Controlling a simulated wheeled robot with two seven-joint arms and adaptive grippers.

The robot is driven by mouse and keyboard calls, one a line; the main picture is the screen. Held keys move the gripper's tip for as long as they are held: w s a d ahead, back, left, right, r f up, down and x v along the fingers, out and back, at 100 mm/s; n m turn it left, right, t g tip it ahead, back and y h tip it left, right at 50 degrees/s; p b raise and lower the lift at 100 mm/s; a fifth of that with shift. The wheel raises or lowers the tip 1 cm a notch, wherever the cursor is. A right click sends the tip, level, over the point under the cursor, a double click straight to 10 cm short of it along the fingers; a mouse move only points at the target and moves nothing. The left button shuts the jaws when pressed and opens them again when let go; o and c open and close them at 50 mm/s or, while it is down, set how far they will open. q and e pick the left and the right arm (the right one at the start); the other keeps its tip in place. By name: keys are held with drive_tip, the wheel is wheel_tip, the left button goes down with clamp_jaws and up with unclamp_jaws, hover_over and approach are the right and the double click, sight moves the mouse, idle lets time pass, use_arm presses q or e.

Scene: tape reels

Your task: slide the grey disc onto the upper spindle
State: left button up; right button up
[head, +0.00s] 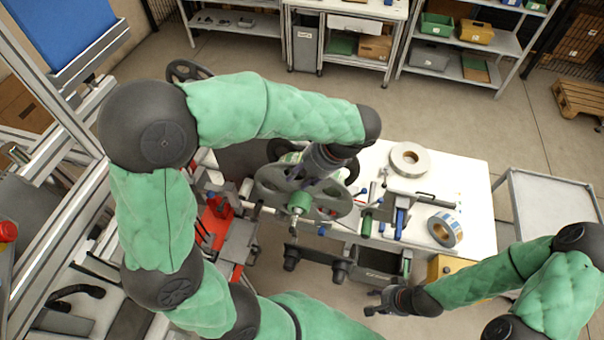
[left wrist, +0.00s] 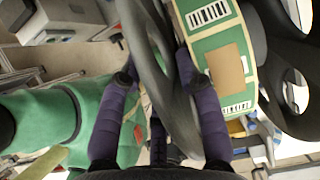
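The grey disc (head: 272,177), spoked with large openings, stands in front of the machine in the head view. A green hub with a shaft (head: 299,202) shows at its centre; I cannot tell how far the disc sits on it. My left gripper (head: 322,178) is at the disc's upper right rim. In the left wrist view the purple fingers (left wrist: 158,80) lie on both sides of the grey disc's rim (left wrist: 150,60), shut on it. A green reel with white labels (left wrist: 222,55) is close beside the disc. My right gripper (head: 368,302) is empty, fingers apart, below the table.
A white table (head: 460,175) to the right carries a tape roll (head: 410,158), another roll (head: 445,229) and small tools. Dark wheels sit behind the disc. A grey cart (head: 550,205) stands further right. Floor behind the table is open.

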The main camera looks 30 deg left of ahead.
idle(0.3)
use_arm(q)
drive_tip(key=v, duration=1.2)
drive_tip(key=shift+d, duration=0.1)
